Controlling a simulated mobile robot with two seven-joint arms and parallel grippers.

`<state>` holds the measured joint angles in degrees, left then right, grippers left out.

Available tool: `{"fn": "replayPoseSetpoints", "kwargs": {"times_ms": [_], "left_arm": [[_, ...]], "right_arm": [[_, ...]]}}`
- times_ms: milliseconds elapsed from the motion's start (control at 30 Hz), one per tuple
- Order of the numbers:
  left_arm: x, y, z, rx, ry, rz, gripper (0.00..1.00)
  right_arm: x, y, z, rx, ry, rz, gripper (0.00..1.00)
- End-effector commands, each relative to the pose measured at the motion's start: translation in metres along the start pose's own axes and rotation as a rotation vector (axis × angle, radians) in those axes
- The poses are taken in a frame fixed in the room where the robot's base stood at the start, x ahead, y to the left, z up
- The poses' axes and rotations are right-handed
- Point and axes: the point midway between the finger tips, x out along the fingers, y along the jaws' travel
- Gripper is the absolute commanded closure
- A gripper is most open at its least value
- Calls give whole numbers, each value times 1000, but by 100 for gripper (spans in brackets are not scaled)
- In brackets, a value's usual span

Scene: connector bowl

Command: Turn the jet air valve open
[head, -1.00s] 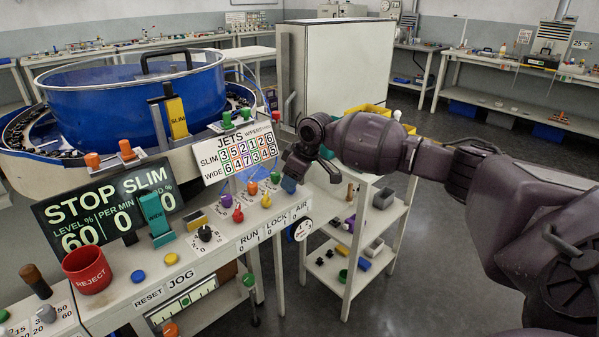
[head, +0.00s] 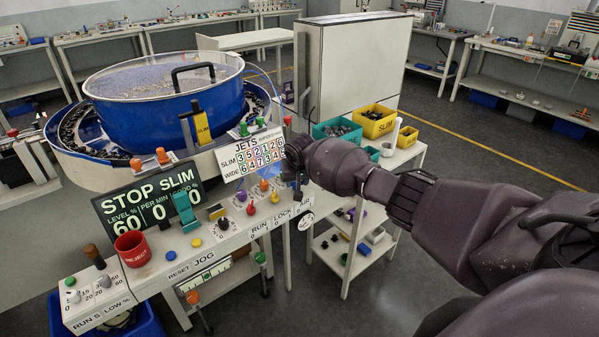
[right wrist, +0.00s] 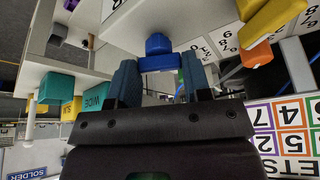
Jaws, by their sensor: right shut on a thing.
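The jet air valve's blue handle (right wrist: 157,46) shows in the right wrist view, on a white panel face, with a blue crossbar between my right gripper's fingertips. My right gripper (right wrist: 160,66) is shut on this handle. In the head view my right gripper (head: 297,184) is at the right end of the control bench (head: 205,242), near the AIR label, and the arm hides most of the valve there. How far the handle is turned cannot be told. My left gripper is not in view.
The JETS number board (head: 252,152) stands close left of the gripper. Colored knobs, such as a yellow one (head: 274,197), stand on the bench nearby. A shelf cart (head: 350,283) with bins is just right. The blue bowl (head: 165,112) is behind.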

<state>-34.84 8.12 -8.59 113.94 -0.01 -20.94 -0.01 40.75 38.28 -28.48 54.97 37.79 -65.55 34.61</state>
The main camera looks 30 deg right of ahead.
Motion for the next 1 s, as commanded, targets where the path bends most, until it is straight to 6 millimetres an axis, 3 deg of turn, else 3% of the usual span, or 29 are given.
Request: {"fn": "replayPoseSetpoints", "kwargs": {"times_ms": [100,400,1000], "left_arm": [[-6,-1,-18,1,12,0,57],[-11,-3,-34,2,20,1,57],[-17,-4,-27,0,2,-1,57]], "right_arm": [[-2,-2,1,84,-6,33,79],[0,-2,1,233,-6,96,79],[1,-2,1,293,-4,122,79]]}}
